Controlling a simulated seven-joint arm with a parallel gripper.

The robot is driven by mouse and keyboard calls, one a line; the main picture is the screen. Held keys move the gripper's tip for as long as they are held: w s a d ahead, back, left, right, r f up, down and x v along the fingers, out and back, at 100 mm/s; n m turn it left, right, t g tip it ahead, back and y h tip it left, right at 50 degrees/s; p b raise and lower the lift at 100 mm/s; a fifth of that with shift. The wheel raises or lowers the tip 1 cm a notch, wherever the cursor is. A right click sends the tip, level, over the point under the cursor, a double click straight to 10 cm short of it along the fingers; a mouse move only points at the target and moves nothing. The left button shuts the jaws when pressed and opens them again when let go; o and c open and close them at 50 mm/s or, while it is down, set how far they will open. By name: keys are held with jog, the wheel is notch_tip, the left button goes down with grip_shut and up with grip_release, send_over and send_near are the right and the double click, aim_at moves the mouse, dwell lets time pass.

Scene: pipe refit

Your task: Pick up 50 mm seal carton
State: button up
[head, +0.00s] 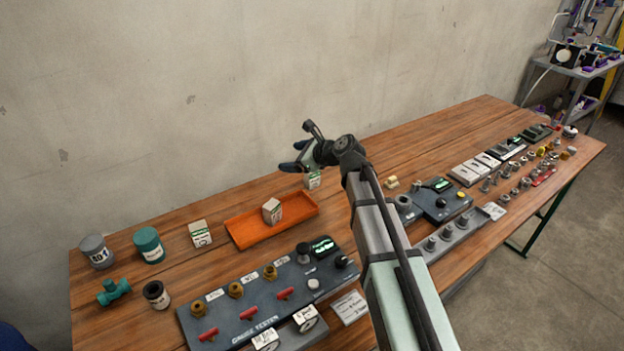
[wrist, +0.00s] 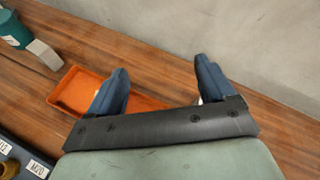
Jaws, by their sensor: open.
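Three small white-and-green cartons show in the head view, and their size print is too small to read. One carton (head: 200,233) stands left of the orange tray (head: 240,236), one carton (head: 272,211) is in the tray, and one carton (head: 312,181) stands just behind the tray's right end, below my gripper. My gripper (head: 295,156) is open and empty above the back of the table.
A teal can (head: 149,245) and a grey can (head: 97,251) stand at the left. The gauge tester (head: 235,320) lies in front of the tray. The wall (head: 200,90) rises close behind the table. Bare wood lies right of my gripper.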

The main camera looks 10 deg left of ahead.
jog(key=w+n+h, duration=0.4)
jog(key=w+n, duration=0.4)
jog(key=n, duration=0.1)
jog(key=n+g+h, duration=0.2)
jog(key=n+h, duration=0.2)
jog(key=n, duration=1.6)
send_near(311, 175)
jog(key=x, duration=0.2)
jog(key=w+x, duration=0.1)
jog(key=x, duration=0.2)
jog(key=w+x, duration=0.1)
jog(key=x, duration=0.2)
jog(key=shift+r, duration=0.3)
jog(key=shift+x, duration=2.55)
jog(key=shift+d, duration=0.1)
jog(key=c, duration=1.1)
jog(key=shift+o, duration=0.2)
